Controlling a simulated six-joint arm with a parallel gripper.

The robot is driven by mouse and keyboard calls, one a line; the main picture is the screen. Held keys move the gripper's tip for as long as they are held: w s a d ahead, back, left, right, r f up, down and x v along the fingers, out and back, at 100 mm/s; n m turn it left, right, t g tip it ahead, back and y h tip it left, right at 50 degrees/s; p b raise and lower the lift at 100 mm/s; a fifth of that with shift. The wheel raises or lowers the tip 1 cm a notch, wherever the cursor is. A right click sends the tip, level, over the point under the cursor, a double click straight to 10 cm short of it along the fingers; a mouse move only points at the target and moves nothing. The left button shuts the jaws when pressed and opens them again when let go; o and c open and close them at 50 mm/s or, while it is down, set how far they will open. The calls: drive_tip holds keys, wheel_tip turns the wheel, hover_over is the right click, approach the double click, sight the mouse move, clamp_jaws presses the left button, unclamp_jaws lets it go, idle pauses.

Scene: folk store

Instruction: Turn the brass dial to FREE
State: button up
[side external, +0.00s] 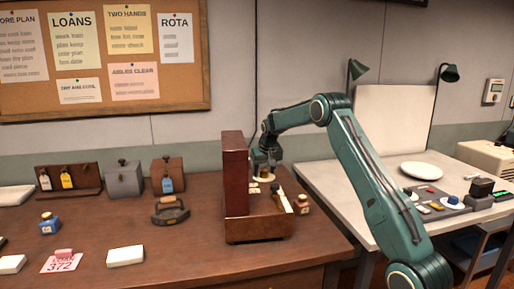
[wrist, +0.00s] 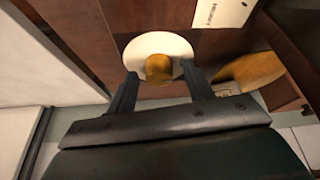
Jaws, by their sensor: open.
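The brass dial (wrist: 159,69) is a round knob on a cream disc, set on a reddish-brown wooden face, in the wrist view. My gripper (wrist: 160,76) is open, with one dark finger on each side of the disc. I cannot tell whether the fingers touch the knob. In the side view my gripper (side external: 265,166) points down over the low part of a wooden box (side external: 258,229), beside its tall upright panel. There the pale disc (side external: 265,178) shows just under the fingers and the knob is mostly hidden. I can read no FREE mark or pointer.
A white card (wrist: 222,12) and a tan rounded piece (wrist: 250,70) lie near the dial. A dark iron-like object (side external: 171,211) and a white block (side external: 126,256) stand left, with bare desk between.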

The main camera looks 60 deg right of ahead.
drive_tip(key=shift+c, duration=0.2)
drive_tip(key=c, duration=0.9)
drive_tip(key=shift+c, duration=0.2)
drive_tip(key=shift+m, duration=0.3)
drive_tip(key=shift+w+a+m+g+h, duration=0.1)
drive_tip(key=shift+m+g+h, duration=0.3)
drive_tip(key=shift+m, duration=0.95)
drive_tip(key=shift+w+m+g+h, duration=0.15)
drive_tip(key=shift+m+g, duration=0.45)
drive_tip(key=shift+m, duration=0.75)
drive_tip(key=o, duration=1)
drive_tip(key=shift+s, duration=0.1)
